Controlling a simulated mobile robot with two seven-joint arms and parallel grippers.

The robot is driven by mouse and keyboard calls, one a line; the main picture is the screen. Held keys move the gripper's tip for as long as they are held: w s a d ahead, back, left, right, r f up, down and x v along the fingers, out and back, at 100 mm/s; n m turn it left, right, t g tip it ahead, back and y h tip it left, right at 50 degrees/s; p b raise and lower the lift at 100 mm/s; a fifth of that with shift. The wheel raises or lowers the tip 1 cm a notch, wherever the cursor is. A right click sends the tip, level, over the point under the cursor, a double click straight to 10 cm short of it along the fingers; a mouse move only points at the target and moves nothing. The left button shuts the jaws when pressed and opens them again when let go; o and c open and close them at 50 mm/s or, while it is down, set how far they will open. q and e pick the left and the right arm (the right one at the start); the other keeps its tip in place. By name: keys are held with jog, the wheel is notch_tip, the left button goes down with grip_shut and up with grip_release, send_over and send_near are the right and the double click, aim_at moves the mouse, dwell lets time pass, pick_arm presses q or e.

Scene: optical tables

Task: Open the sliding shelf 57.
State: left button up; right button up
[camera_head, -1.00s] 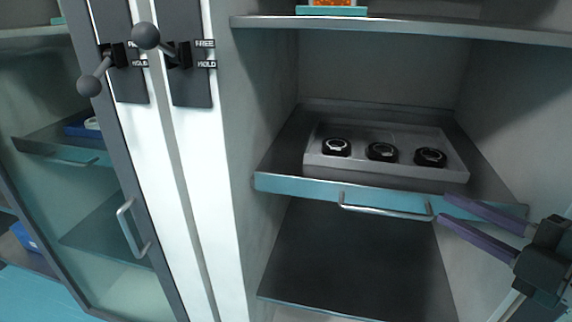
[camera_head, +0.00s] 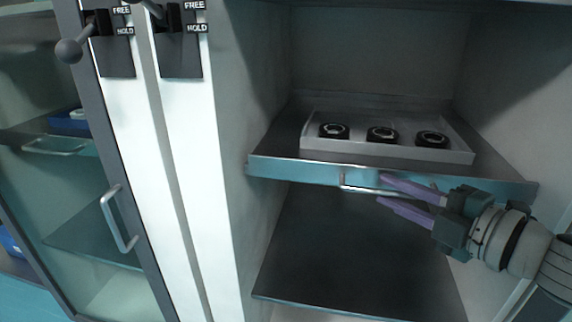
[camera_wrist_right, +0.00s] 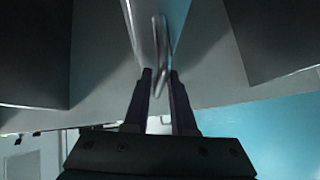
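The sliding shelf (camera_head: 290,169) has a teal front edge and a metal bar handle (camera_head: 352,188), and sits in the open cabinet. I cannot read a number on it. My right gripper (camera_head: 380,188) comes in from the right with its purple fingers apart at the right part of the handle. In the right wrist view the handle (camera_wrist_right: 161,50) runs into the gap between the open fingertips (camera_wrist_right: 160,76); I cannot tell whether they touch it. Part of the handle is hidden by the fingers. My left gripper is not in view.
A grey tray (camera_head: 390,152) with three black round items rests on the shelf. A lower shelf board (camera_head: 350,260) is bare. At left stand white cabinet posts with FREE/HOLD levers (camera_head: 70,50) and a glass door with a handle (camera_head: 118,218).

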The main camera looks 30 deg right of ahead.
jog(key=shift+w, duration=0.1)
grip_shut()
dwell(1.4)
